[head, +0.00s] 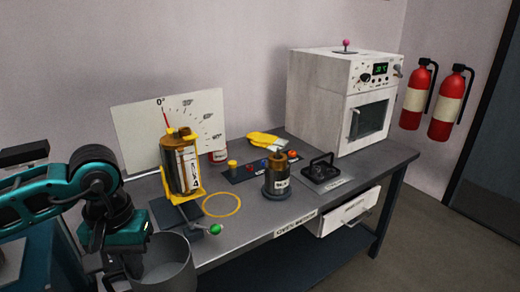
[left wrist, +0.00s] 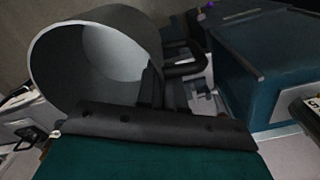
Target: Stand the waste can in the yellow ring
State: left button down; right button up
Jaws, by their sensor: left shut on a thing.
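The waste can (head: 172,274) is a grey open-topped cylinder at the bottom left of the head view, in front of the table's near left edge. My left gripper (head: 134,266) is shut on the can's left side near the rim. In the left wrist view the can (left wrist: 95,60) fills the upper left with its mouth showing, and the dark gripper fingers (left wrist: 158,88) are against its wall. The can's bottom is cut off in the head view. The yellow ring (head: 222,205) lies flat and empty on the grey table top. My right gripper is not in view.
A yellow tilting stand (head: 181,165) with a labelled cylinder and a green-knobbed lever (head: 214,229) is left of the ring. A brown bottle in a dark holder (head: 277,177) stands to its right. A white oven (head: 335,100) is behind, and a drawer (head: 349,211) is open at the front.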

aim_at(222, 204)
jog(key=i+l+u, duration=0.1)
jog(key=l, duration=0.25)
jog(key=i+l, duration=0.25)
jog(key=l, duration=0.15)
jog(key=i+l+u, duration=0.15)
jog(key=l, duration=0.25)
jog(key=i+l+u, duration=0.1)
jog(key=l, duration=0.3)
jog(key=i+l, duration=0.2)
jog(key=l, duration=0.2)
jog(key=i+u, duration=0.1)
jog(key=i, duration=0.4)
